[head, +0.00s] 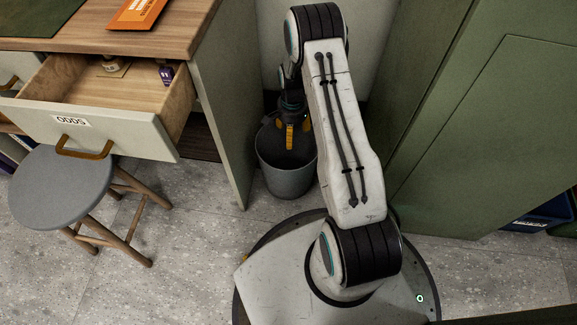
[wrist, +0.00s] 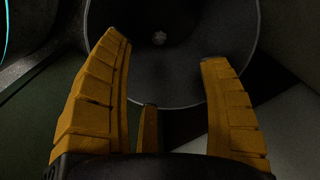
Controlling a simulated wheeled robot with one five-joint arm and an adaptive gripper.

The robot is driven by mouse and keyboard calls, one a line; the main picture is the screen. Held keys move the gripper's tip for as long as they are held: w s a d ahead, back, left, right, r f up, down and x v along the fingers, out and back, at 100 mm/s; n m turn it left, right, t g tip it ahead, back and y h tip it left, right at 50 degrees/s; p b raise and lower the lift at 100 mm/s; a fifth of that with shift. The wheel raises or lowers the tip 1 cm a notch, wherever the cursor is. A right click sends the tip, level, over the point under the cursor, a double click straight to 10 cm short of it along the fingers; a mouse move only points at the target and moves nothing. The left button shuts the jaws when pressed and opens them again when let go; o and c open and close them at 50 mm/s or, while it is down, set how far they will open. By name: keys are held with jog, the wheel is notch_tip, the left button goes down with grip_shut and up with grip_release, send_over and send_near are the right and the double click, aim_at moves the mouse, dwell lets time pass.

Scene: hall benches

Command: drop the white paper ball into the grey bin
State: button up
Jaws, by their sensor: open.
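The grey bin (head: 287,183) stands on the floor between the desk side and the green cabinet. My gripper (head: 290,137) is over the bin's mouth, pointing down, with its yellow fingers apart. In the wrist view, the dark inside of the bin (wrist: 215,30) opens beyond the spread fingers of my gripper (wrist: 165,48), with nothing between them. A small pale lump, seemingly the white paper ball (wrist: 159,38), lies deep in the bin. The ball does not show in the head view.
A desk with an open drawer (head: 99,128) labelled ODDS is at left, above a grey round stool (head: 62,187). An orange packet (head: 137,13) lies on the desk top. The green cabinet (head: 470,130) closes off the right. Floor shows between stool and bin.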

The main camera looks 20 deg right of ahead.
notch_tip(320, 180, up, 11)
dwell(0.5)
dwell(0.5)
